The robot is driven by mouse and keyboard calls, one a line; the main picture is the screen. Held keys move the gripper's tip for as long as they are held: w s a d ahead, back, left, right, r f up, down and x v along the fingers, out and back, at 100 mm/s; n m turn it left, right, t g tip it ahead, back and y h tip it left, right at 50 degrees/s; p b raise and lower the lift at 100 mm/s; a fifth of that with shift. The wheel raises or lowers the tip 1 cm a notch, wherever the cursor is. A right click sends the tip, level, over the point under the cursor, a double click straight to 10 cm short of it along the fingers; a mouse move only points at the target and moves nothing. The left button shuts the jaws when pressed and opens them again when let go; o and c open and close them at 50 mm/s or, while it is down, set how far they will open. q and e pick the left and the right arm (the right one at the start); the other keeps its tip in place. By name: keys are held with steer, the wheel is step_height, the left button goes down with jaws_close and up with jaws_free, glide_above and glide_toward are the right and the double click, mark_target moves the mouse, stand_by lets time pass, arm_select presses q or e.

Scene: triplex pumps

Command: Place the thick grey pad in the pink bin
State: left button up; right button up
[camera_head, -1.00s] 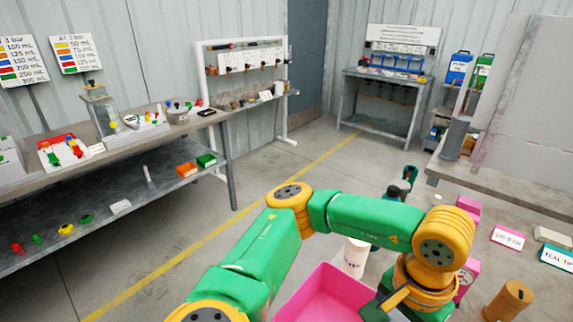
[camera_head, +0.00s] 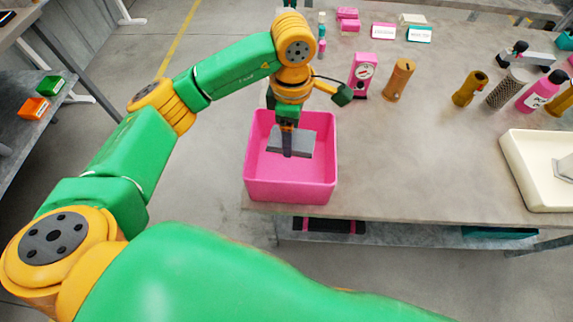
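The pink bin (camera_head: 290,190) stands at the front left edge of the bench, open side up. My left gripper (camera_head: 288,148) points down over the bin, with its dark fingers within the bin's outline. A flat grey pad (camera_head: 303,146) is at the fingertips, and the fingers look closed on it. The pad appears over the bin's inside; I cannot tell whether it touches the floor of the bin. My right gripper is out of view.
A pink gauge box (camera_head: 363,75) and a brown cylinder (camera_head: 398,80) stand right of the bin. A cream tray (camera_head: 535,170) is at the right edge. The bench middle (camera_head: 420,160) is clear.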

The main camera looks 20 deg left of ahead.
arm_select(q)
steer(key=n+p, duration=0.1)
steer(key=p, duration=0.1)
glide_toward(291, 168)
step_height(291, 168, down, 5)
steer(key=shift+f, duration=0.5)
steer(key=shift+f, duration=0.1)
steer(key=shift+f+b, duration=0.15)
steer(key=shift+b, duration=0.2)
steer(key=o, duration=1.3)
steer(key=shift+c, duration=0.2)
steer(key=shift+r, duration=0.2)
